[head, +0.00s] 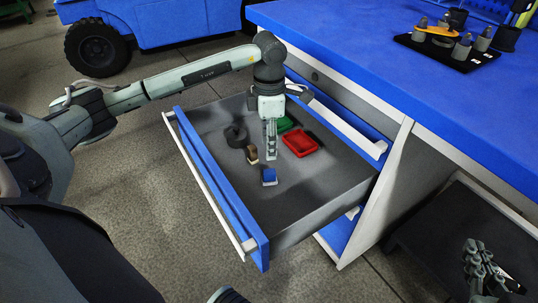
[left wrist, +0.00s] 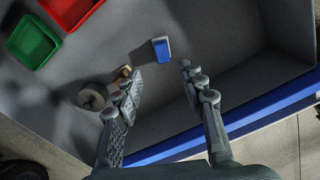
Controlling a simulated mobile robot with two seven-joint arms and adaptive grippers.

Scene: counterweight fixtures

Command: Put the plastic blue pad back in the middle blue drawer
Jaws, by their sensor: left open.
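The blue pad (head: 269,175) is a small blue block with a pale side, lying on the dark floor of the open blue drawer (head: 218,185). It also shows in the left wrist view (left wrist: 161,48), beyond my fingertips and roughly in line with the gap between them. My left gripper (head: 270,154) points down over the drawer, just behind the pad in the head view. Its fingers (left wrist: 160,82) are spread, with nothing between them. My right gripper (head: 485,270) is at the lower right, away from the drawer; its finger opening is unclear.
A red tray (head: 299,143), a green tray (head: 285,124), a dark round weight (head: 236,136) and a small brown piece (head: 252,154) share the drawer. A blue worktop (head: 390,55) overhangs its back right. The drawer's front right floor is clear.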

